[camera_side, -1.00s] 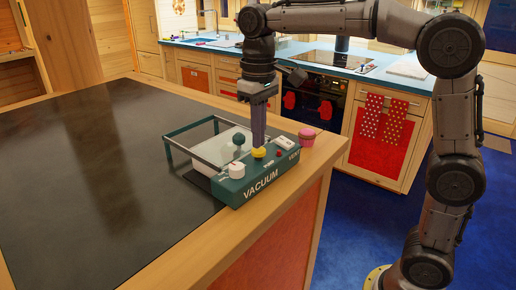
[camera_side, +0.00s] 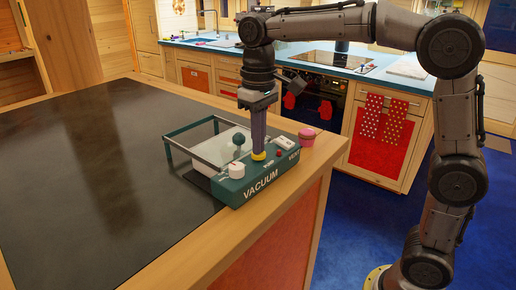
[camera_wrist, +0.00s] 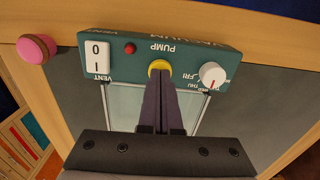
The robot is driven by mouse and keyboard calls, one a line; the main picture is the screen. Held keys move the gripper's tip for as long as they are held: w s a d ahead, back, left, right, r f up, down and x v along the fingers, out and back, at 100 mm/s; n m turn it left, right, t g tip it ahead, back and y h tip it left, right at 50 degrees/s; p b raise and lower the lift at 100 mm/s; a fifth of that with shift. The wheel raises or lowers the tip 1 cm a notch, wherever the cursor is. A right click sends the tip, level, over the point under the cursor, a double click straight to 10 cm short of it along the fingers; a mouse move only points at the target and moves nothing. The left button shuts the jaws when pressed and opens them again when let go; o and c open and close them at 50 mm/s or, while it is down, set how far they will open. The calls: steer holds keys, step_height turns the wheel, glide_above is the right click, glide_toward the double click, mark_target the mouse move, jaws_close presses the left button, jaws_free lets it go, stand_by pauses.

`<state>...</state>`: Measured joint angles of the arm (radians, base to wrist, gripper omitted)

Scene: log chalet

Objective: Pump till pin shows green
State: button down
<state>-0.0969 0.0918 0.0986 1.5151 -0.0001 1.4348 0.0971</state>
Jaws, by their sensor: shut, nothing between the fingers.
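A green vacuum unit (camera_side: 262,185) marked VACUUM stands near the counter's right edge, with a glass-walled chamber (camera_side: 195,152) behind its panel. My gripper (camera_side: 258,153) is shut and empty, pointing down with its tips on the yellow pump button (camera_side: 259,156). The yellow pump button also shows in the wrist view (camera_wrist: 159,66) under the fingertips (camera_wrist: 161,78). The panel has a white knob (camera_wrist: 212,75), a white vent rocker switch (camera_wrist: 97,57) and a small red part (camera_wrist: 130,48). No green pin can be made out.
A dark teal ball on a stalk (camera_side: 238,140) rises by the chamber. The dark counter top (camera_side: 90,180) to the left is clear.

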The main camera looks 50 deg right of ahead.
steer(key=shift+f, duration=0.3)
steer(key=shift+r, duration=1.05)
steer(key=shift+r, duration=2.55)
steer(key=shift+r, duration=0.1)
